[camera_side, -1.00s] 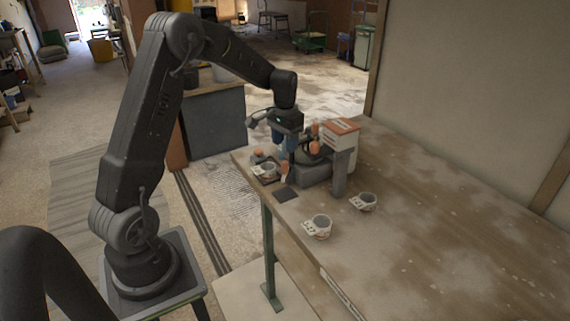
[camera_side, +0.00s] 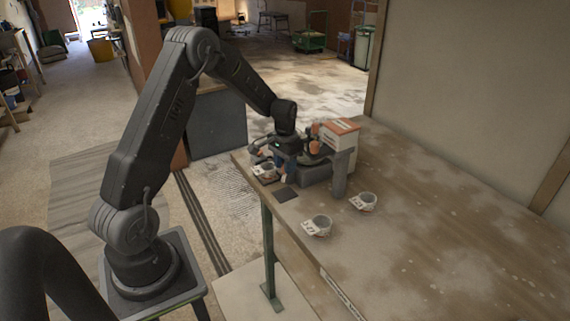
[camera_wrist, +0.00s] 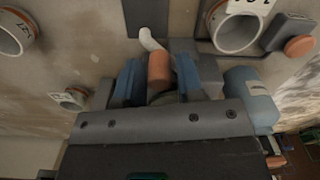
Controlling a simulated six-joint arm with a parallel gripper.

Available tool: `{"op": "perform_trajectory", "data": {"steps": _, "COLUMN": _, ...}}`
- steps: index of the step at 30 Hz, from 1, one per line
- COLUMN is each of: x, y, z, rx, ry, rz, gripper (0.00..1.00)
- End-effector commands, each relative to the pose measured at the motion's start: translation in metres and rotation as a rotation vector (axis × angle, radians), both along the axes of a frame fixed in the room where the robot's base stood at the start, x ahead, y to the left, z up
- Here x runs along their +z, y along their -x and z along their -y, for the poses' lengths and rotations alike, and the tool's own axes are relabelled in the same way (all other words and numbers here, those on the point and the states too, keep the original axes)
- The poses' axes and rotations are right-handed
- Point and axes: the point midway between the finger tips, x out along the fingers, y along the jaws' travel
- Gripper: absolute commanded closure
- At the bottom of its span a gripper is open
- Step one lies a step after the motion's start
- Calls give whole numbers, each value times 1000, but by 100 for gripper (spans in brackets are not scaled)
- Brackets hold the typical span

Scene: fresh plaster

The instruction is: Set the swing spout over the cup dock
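The swing spout (camera_wrist: 150,42) is a bent pale tube with an orange sleeve (camera_wrist: 159,70) at its base end. My gripper (camera_wrist: 160,78) is lowered over it, with one blue finger on each side of the sleeve. The fingers look open, with a slight gap at the right of the sleeve; contact at the left is unclear. In the side view my gripper (camera_side: 284,170) is low at the front of the grey machine (camera_side: 312,176) and hides most of the spout. A dark square pad (camera_side: 287,194) lies bare before the machine; the spout's tip points towards it. I cannot tell whether this is the cup dock.
One cup (camera_side: 266,168) stands on a dark tray left of the pad, beside a grey block with an orange knob (camera_wrist: 299,46). Two more cups, front (camera_side: 320,224) and right (camera_side: 367,200), stand on the table. An orange-topped box (camera_side: 340,133) rises close by. The table's right is clear.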

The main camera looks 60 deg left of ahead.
Motion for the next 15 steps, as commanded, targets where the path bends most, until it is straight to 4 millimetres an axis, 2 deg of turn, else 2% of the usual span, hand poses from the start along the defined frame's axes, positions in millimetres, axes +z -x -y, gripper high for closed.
{"op": "perform_trajectory", "data": {"steps": 2, "x": 0, "y": 0, "z": 0, "rx": 0, "ry": 0, "rz": 0, "gripper": 74}}
{"op": "perform_trajectory", "data": {"steps": 10, "x": 0, "y": 0, "z": 0, "rx": 0, "ry": 0, "rz": 0, "gripper": 99}}
{"op": "perform_trajectory", "data": {"steps": 15, "x": 0, "y": 0, "z": 0, "rx": 0, "ry": 0, "rz": 0, "gripper": 100}}
